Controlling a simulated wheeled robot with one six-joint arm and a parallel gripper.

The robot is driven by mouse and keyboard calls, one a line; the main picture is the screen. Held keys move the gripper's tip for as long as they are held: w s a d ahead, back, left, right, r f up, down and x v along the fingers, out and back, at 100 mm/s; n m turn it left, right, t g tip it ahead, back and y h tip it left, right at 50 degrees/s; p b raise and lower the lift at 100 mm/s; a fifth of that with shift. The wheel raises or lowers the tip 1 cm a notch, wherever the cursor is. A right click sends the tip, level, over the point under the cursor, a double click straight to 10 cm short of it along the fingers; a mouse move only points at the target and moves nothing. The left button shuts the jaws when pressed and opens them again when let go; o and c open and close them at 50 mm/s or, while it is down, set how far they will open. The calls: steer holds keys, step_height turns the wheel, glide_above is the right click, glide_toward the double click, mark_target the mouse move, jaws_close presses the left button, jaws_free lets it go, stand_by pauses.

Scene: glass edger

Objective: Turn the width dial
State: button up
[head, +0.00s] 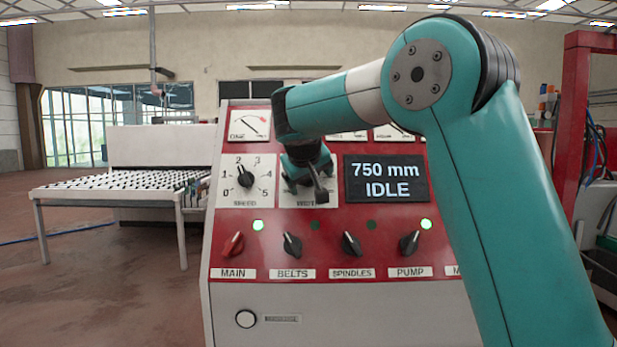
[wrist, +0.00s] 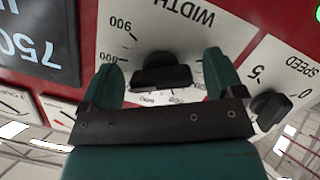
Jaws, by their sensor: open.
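The width dial (wrist: 162,74) is a black knob on a white scale plate marked WIDTH, seen upside down in the wrist view. The numbers 900 and 800 show on its scale; other marks are partly hidden. My gripper (wrist: 161,66) is open, with one teal finger on each side of the knob. I cannot tell whether the fingers touch it. In the head view my gripper (head: 305,182) is in front of the width plate (head: 329,200) and hides the dial. The display (head: 387,179) reads 750 mm IDLE; part of it shows in the wrist view (wrist: 38,40).
The speed dial (head: 245,177) is close to the left of my gripper and also shows in the wrist view (wrist: 268,108). Switches such as the red main switch (head: 233,245) are in a row below. A roller table (head: 112,193) stands at the left.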

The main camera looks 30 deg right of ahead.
steer(key=c, duration=0.9)
steer(key=shift+r+n+p, duration=0.1)
steer(key=shift+n+p, duration=0.2)
steer(key=shift+p, duration=0.1)
steer(key=shift+r+n+h+p, duration=0.15)
steer(key=shift+n+h+p, duration=0.15)
steer(key=shift+n+p, duration=0.55)
steer(key=shift+n+h+p, duration=0.3)
steer(key=shift+n+p, duration=0.7)
steer(key=shift+n, duration=0.25)
steer(key=n+p, duration=0.2)
steer(key=n, duration=0.1)
steer(key=shift+t+h, duration=0.3)
steer(key=shift+w+n+h+p, duration=0.1)
steer(key=shift+n+h+p, duration=0.2)
steer(key=shift+n+p, duration=0.9)
steer(key=shift+n+b, duration=0.35)
steer(key=shift+n, duration=0.15)
steer(key=shift+d, duration=0.1)
